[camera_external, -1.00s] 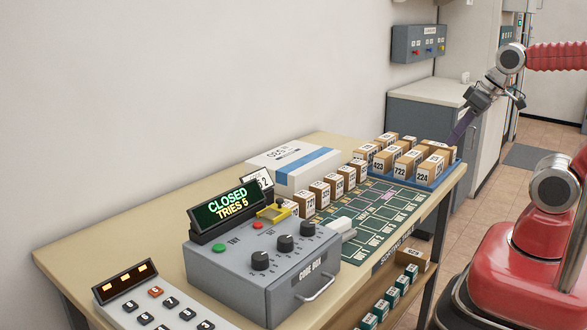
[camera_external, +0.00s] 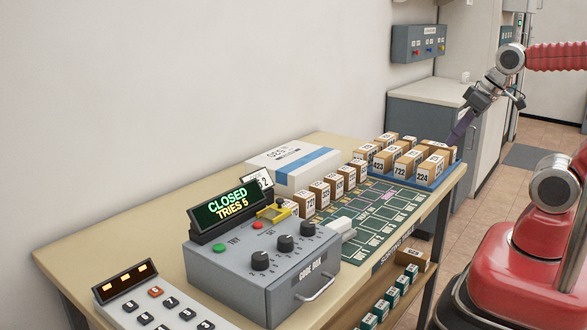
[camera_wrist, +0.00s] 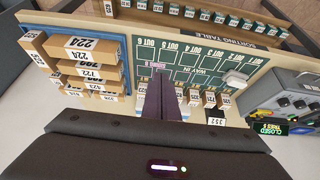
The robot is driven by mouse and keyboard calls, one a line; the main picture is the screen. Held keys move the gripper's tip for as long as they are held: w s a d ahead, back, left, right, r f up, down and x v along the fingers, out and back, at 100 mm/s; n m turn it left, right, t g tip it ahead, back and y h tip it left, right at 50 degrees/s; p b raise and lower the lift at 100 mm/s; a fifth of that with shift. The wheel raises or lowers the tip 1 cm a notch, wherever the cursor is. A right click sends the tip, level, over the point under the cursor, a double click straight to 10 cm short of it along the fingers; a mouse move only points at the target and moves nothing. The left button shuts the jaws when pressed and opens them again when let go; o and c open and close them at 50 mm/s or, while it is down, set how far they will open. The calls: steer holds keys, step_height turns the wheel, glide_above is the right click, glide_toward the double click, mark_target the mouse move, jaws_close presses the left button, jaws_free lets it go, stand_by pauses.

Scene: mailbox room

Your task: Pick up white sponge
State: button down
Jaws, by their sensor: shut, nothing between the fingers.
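A small white block (camera_external: 343,224), which looks like the white sponge, lies on the sorting table by the near end of the green mat, close to the code box. It also shows in the wrist view (camera_wrist: 236,79), right of my fingers and apart from them. My gripper (camera_external: 454,141) is at the table's far end, by the blue tray of parcels. Its purple fingers (camera_wrist: 162,78) are shut and empty, pointing over the mat in the wrist view.
Brown numbered parcels stand in the blue tray (camera_external: 447,177) and in a row along the green mat (camera_external: 378,206). A white-and-blue box (camera_external: 294,167) sits behind the row. The grey code box (camera_external: 262,265) and a keypad (camera_external: 160,308) fill the near end. The mat is mostly bare.

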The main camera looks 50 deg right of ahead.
steer(key=c, duration=2.5)
jaws_free()
steer(key=o, duration=1.1)
steer(key=w+d+r+n+t+h, duration=0.1)
steer(key=w+d+t, duration=0.15)
steer(key=w, duration=0.45)
steer(key=w+d+r+n+t+h, duration=0.1)
steer(key=w+d, duration=0.2)
steer(key=w, duration=0.3)
steer(key=w+a+f+n+t+y, duration=0.1)
steer(key=w+a+f+n+y, duration=0.2)
steer(key=w, duration=0.4)
steer(key=w+a+f+n+t+y, duration=0.1)
steer(key=w+a+n+t+y, duration=0.1)
steer(key=w+a+n, duration=0.3)
steer(key=s+a+f+n+g+y, duration=0.3)
steer(key=s+a+f+g+y, duration=0.2)
steer(key=a, duration=0.2)
steer(key=s+a+f+n+g+y, duration=0.3)
steer(key=s+a+f+g+y, duration=0.1)
steer(key=a, duration=0.4)
step_height(320, 180, down, 2)
steer(key=shift+s+g+y, duration=0.35)
steer(key=shift+s+y, duration=0.1)
steer(key=shift+y, duration=0.25)
